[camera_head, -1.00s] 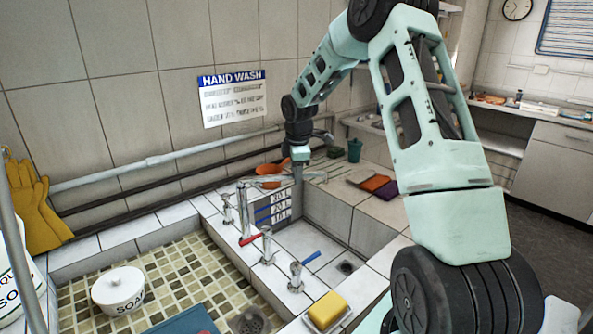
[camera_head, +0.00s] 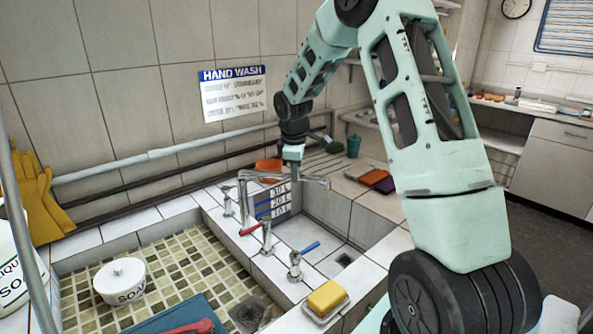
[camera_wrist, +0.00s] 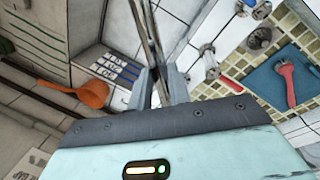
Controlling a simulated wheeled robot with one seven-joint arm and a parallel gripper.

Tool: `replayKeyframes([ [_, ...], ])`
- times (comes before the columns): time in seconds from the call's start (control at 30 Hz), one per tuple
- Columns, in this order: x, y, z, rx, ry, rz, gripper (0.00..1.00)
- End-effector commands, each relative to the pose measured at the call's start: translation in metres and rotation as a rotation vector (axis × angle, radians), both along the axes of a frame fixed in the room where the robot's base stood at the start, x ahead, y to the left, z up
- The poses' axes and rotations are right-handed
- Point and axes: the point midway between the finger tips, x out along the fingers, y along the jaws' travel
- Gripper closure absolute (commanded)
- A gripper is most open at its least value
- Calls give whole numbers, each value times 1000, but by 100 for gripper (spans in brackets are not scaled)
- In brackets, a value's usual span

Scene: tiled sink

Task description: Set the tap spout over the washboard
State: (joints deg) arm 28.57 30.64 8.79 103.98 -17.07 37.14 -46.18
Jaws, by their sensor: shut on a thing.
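The chrome tap spout (camera_head: 315,181) reaches sideways over the right basin, level with the wall behind it. My gripper (camera_head: 291,175) points down from above and is shut on the spout. In the wrist view the spout (camera_wrist: 148,32) runs as a metal bar up from between the two fingers of my gripper (camera_wrist: 160,88). A blue-grey flat board (camera_head: 183,316), which may be the washboard, lies in the left tiled basin with a red-handled brush (camera_head: 190,327) on it. It also shows in the wrist view (camera_wrist: 262,82). Its surface ribs cannot be made out.
A soap pot (camera_head: 119,281) sits in the left basin, a yellow sponge (camera_head: 326,297) on the front ledge. An orange ladle (camera_wrist: 92,94) lies behind. Pipes run along the wall.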

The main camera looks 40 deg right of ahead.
Motion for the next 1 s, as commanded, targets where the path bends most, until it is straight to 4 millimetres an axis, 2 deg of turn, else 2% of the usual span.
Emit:
replayKeyframes([
  [0.3, -22, 45, -1, -2, -1, -294, 100],
  [0.53, -30, 81, 0, -1, 0, -511, 100],
  [0.73, -30, 113, 1, -2, 1, -702, 100],
  [1.0, -21, 154, 3, -2, 2, -960, 100],
])
